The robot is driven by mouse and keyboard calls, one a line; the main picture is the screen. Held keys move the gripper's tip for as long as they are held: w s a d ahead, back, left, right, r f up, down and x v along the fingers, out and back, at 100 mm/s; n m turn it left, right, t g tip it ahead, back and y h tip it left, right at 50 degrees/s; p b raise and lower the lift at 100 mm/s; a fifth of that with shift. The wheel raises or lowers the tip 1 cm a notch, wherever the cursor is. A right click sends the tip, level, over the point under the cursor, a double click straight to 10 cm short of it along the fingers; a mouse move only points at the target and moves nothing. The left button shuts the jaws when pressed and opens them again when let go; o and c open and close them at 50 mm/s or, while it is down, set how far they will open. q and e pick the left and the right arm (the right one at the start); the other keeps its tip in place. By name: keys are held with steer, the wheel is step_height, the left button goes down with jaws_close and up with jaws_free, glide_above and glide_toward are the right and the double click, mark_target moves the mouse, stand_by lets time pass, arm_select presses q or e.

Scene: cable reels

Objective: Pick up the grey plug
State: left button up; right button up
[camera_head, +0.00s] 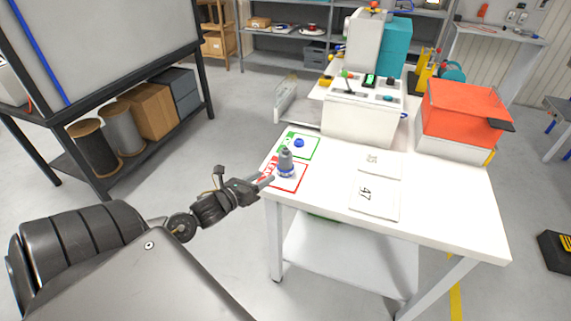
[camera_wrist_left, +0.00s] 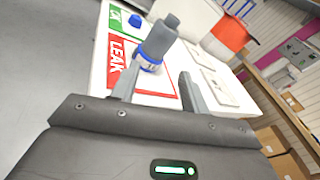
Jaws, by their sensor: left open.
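The grey plug (camera_head: 286,161) stands upright on a red-bordered mat (camera_head: 297,186) at the table's left edge, with a blue ring around its lower part. In the left wrist view the grey plug (camera_wrist_left: 160,40) stands ahead of my left gripper, and the mat reads "LEAK" (camera_wrist_left: 115,66). My left gripper (camera_head: 268,181) is open, at the table's edge just left of the plug. In the left wrist view its two fingers (camera_wrist_left: 158,88) are apart, with the plug beyond them toward the left finger; I cannot tell whether they touch it. My right gripper is not in view.
A green-bordered mat (camera_head: 313,152) with a blue piece (camera_head: 299,142) lies behind the plug. A white control box (camera_head: 362,120), a red-orange bin (camera_head: 463,108) and white panels, one marked 47 (camera_head: 376,196), are on the white table (camera_head: 450,205). The table's front is clear.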

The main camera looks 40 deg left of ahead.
mark_target(283, 151)
arm_select(q)
steer(key=shift+w+a+r+m+t+h+p, duration=0.2)
steer(key=shift+w+r+m, duration=0.4)
steer(key=shift+w+m, duration=0.4)
steer(key=shift+w+a+r+m+t+h+p, duration=0.15)
steer(key=shift+w+r+m+h, duration=0.35)
steer(key=shift+w, duration=0.85)
steer(key=shift+w+a+r+m+t+h+p, duration=0.1)
steer(key=shift+w+r+m+t, duration=0.15)
steer(key=shift+w+r+m, duration=0.65)
steer(key=shift+w, duration=0.6)
steer(key=w, duration=0.1)
steer(key=w+p, duration=0.1)
steer(key=w, duration=0.2)
steer(key=shift+w+d+f+p, duration=0.2)
steer(key=shift+w+d+p, duration=0.1)
steer(key=shift+p, duration=0.1)
steer(key=shift+s, duration=0.1)
jaws_close()
